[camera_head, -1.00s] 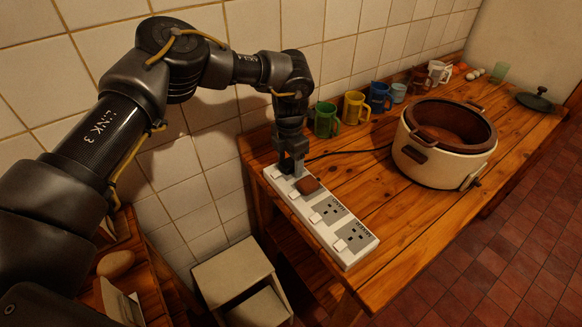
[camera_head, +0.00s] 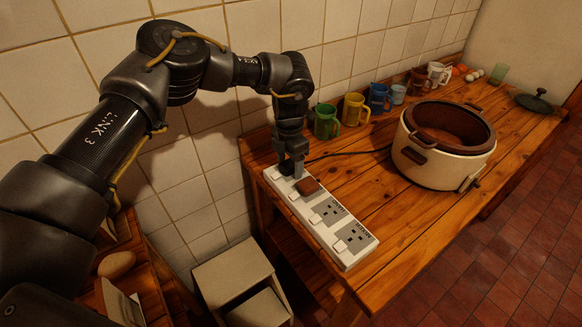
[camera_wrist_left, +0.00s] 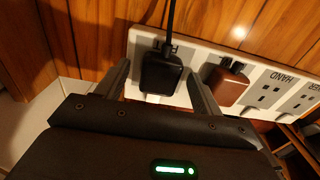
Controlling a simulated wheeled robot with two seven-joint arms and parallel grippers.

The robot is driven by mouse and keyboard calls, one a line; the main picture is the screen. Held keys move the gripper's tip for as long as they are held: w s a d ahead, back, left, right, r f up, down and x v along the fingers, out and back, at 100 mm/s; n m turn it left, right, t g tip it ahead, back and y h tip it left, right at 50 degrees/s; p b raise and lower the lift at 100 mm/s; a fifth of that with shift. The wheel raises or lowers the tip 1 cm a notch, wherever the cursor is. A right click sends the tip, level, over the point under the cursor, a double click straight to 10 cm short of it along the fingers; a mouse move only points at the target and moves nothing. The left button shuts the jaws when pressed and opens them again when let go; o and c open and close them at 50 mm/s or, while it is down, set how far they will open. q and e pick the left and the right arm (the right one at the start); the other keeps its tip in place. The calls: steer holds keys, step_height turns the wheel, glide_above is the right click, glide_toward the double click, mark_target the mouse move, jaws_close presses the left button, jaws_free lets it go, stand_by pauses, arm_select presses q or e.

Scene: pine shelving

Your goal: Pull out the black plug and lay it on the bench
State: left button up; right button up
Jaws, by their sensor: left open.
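The black plug (camera_wrist_left: 161,74) sits in the end socket of the white power strip (camera_wrist_left: 217,56), its cord running up and away in the left wrist view. My left gripper (camera_wrist_left: 158,88) is open, with one finger on each side of the black plug; I cannot tell whether either finger touches it. In the head view my left gripper (camera_head: 293,170) points down over the far end of the strip (camera_head: 352,258) and largely hides the plug. The strip lies along the left edge of the wooden bench (camera_head: 405,270). My right gripper is not in view.
A brown plug (camera_head: 307,185) fills the neighbouring socket, close to one finger. Two nearer sockets are empty. A white cooker (camera_head: 440,160) stands on the bench, with several mugs along the tiled wall. Bare bench lies between strip and cooker.

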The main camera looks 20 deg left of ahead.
mark_target(290, 164)
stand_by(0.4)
arm_select(q)
steer(key=c, duration=1.4)
steer(key=shift+o, duration=0.2)
steer(key=shift+r, duration=0.1)
steer(key=shift+r+p, duration=0.15)
steer(key=shift+p, duration=0.15)
steer(key=shift+c, duration=0.2)
steer(key=shift+r+p, duration=2.05)
steer(key=shift+r, duration=0.75)
